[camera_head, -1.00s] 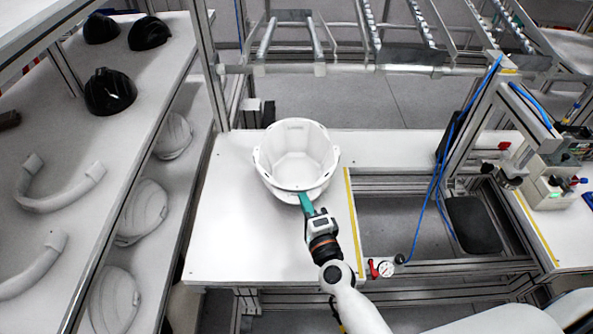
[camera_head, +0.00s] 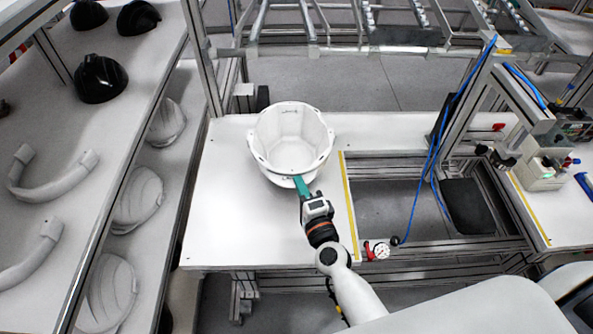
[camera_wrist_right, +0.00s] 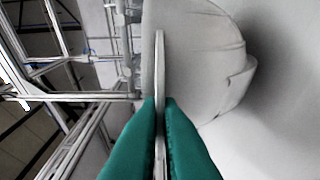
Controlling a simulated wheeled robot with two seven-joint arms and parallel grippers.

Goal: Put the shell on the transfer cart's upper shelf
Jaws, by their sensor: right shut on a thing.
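A white helmet shell (camera_head: 290,140) is over the white worktable (camera_head: 225,225), with its hollow side facing up. My right gripper (camera_head: 301,184) is shut on the shell's near rim. In the right wrist view the green fingers (camera_wrist_right: 162,125) pinch the rim edge of the shell (camera_wrist_right: 200,60) between them. I cannot tell whether the shell touches the table. My left gripper is out of view. I cannot make out the transfer cart for certain.
A shelf rack (camera_head: 150,100) on the left holds black shells (camera_head: 100,78), white shells (camera_head: 138,200) and curved white tubes. A frame with blue hoses (camera_head: 437,140) stands to the right, beyond an opening in the table. A roller rack (camera_head: 340,30) is at the back.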

